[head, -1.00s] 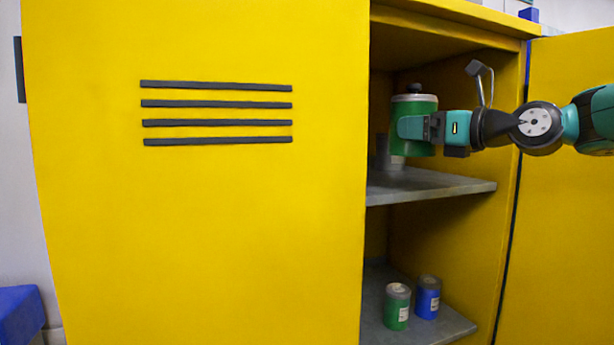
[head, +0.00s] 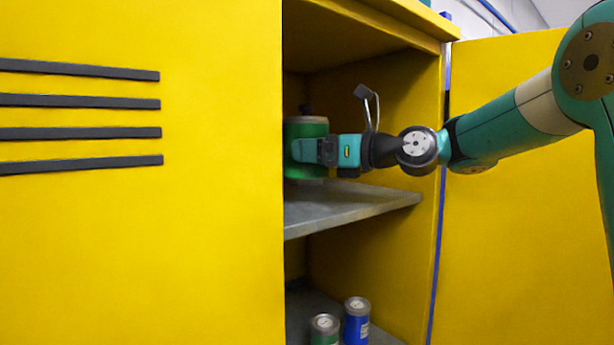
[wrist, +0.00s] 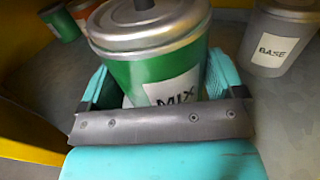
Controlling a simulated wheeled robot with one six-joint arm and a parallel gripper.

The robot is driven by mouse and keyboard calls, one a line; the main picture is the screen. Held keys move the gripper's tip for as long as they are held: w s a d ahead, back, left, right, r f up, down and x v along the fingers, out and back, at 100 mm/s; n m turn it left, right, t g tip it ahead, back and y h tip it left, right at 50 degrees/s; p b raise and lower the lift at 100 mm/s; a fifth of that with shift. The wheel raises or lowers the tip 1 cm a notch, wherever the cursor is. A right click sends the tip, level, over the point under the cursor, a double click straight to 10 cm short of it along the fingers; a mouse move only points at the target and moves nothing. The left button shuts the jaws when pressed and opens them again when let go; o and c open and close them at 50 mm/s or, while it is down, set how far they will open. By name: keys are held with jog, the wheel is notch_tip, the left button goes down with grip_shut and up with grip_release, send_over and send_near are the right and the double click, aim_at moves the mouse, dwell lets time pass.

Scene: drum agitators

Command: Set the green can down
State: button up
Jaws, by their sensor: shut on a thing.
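The green can (head: 307,130) is a cylinder with a grey lid and a dark knob. It is inside the yellow cabinet, at the level of the upper shelf (head: 350,205). My gripper (head: 308,151) is shut on it from the right. In the wrist view the green can (wrist: 160,75) sits upright between the teal fingers, with a white label reading "MIX" partly hidden by my gripper. The closed door hides the can's left edge in the head view. I cannot tell whether its base touches the shelf.
On the lower shelf stand a green can (head: 324,330) and a blue can (head: 357,322). The closed yellow door (head: 140,240) borders the opening.

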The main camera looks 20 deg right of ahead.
aim_at(327, 175)
jog(key=shift+f, duration=2.25)
jog(key=shift+f, duration=0.1)
jog(key=o, duration=0.9)
jog(key=shift+o, duration=0.2)
